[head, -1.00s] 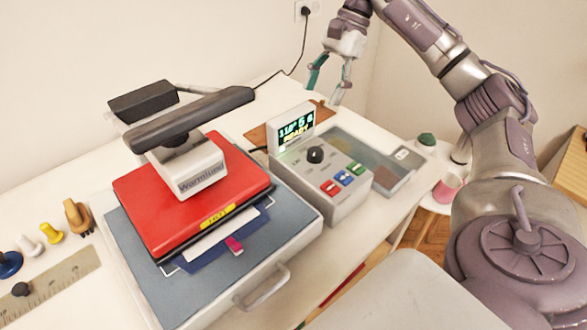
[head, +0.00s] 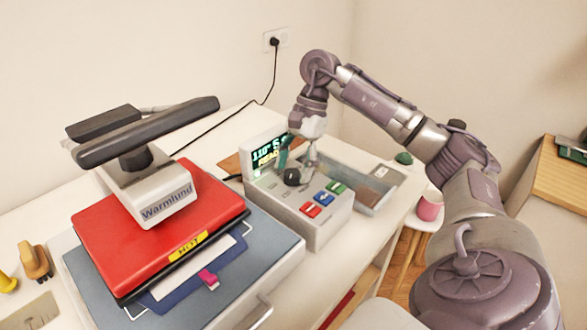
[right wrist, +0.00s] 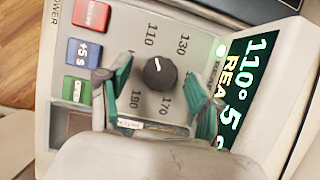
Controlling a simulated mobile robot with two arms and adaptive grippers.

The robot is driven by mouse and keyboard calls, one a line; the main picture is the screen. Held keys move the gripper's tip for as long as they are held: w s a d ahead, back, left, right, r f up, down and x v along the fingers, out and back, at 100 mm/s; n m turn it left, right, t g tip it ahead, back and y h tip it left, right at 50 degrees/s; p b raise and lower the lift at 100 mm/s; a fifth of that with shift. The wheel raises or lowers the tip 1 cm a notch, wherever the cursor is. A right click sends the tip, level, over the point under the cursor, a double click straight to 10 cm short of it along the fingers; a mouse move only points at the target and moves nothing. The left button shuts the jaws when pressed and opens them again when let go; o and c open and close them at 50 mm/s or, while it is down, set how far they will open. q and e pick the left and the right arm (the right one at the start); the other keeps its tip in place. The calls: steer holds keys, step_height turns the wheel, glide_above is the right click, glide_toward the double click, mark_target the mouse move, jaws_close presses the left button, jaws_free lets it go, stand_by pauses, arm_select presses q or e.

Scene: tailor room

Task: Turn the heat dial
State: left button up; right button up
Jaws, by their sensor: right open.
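The heat dial is a black round knob (head: 292,177) on the grey control box (head: 318,232). In the right wrist view the dial (right wrist: 159,73) has a white pointer mark and temperature numbers around it. My right gripper (head: 298,160) is just above the box beside the dial. In the right wrist view its green fingertips (right wrist: 162,92) are apart, one on each side near the dial, with nothing between them gripped. The display (head: 266,152) reads 110° and part of "READY". My left gripper is not in view.
A red heat press (head: 150,225) marked Warmlund stands left of the box, its handle (head: 150,130) raised over it. Red, blue and green buttons (head: 323,199) sit in front of the dial. A grey tray (head: 372,190) lies to the right, near a pink cup (head: 429,207).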

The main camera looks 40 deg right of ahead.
steer(key=shift+a+f, duration=0.1)
steer(key=shift+f, duration=0.2)
steer(key=c, duration=1.1)
steer(key=shift+c, duration=0.2)
